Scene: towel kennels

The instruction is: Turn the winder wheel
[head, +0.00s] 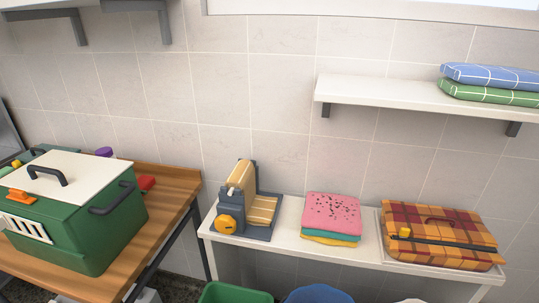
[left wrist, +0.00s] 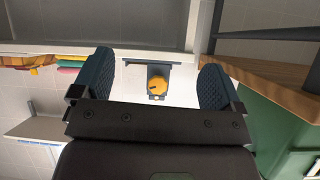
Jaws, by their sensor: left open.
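The winder (head: 248,205) stands at the left end of the white bench, a blue-grey frame with a tan roll and flat tan part. Its orange winder wheel (head: 227,224) is on the front side. In the left wrist view, which looks upside down, the winder wheel (left wrist: 158,86) shows between the two fingers of my left gripper (left wrist: 156,72). My left gripper is open and empty, with the wheel beyond its fingers, apart from it. Neither gripper shows in the head view, and my right gripper is in no view.
Folded pink, teal and yellow towels (head: 331,218) and a plaid case (head: 440,237) sit right of the winder on the white bench (head: 292,238). A green kennel (head: 105,225) stands on the wooden table (head: 176,181) at left. Green and blue bins (head: 235,293) are below.

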